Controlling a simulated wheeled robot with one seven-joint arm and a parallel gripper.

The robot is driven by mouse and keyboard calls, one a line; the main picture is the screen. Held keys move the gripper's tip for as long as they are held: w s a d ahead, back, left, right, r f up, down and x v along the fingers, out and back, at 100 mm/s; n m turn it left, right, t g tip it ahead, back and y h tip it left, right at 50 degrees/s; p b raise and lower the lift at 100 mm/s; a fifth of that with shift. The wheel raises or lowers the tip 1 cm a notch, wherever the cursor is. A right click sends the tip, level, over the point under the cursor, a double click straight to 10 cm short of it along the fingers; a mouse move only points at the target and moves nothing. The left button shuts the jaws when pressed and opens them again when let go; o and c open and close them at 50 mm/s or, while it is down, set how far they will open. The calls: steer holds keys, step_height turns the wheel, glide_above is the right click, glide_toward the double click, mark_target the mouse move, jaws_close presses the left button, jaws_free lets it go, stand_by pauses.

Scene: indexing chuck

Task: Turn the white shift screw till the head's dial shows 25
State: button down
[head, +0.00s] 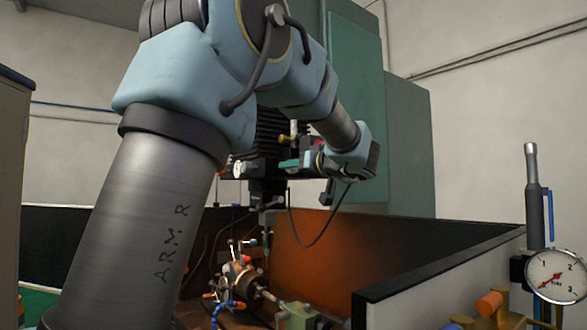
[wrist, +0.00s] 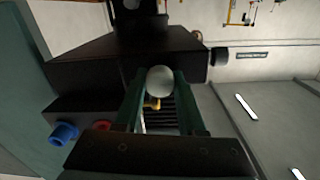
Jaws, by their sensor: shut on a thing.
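The white shift screw (wrist: 160,82) shows in the wrist view as a round pale knob between my gripper's two green fingers. My gripper (wrist: 159,76) is shut on it. In the head view my gripper (head: 289,163) reaches left to the dark machine head, and I cannot make out the screw there. A small round white face (head: 239,169) sits on the machine head left of my fingers. It may be the head's dial, but it is too small to read.
Blue (wrist: 64,132) and red (wrist: 102,125) knobs sit near my fingers. Below is a chuck fixture (head: 238,277) with coloured parts. A dark-topped enclosure wall (head: 450,262) runs at right. A large gauge (head: 557,276) with a red needle stands at front right.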

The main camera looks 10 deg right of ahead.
steer(key=shift+f+b, duration=0.15)
steer(key=shift+b, duration=0.45)
steer(key=shift+f+m+b, duration=0.15)
steer(key=shift+m+b, duration=0.55)
steer(key=shift+b, duration=0.45)
steer(key=shift+m+b, duration=0.8)
steer(key=shift+b, duration=0.4)
steer(key=m+b, duration=0.3)
steer(key=m, duration=0.6)
steer(key=shift+d+r+m+b, duration=0.1)
steer(key=shift+r+m+b, duration=0.15)
steer(key=shift+m+b, duration=0.15)
steer(key=m, duration=0.4)
steer(key=shift+f+p, duration=0.1)
steer(key=shift+p, duration=0.3)
steer(key=shift+m, duration=0.4)
steer(key=c, duration=0.5)
jaws_free()
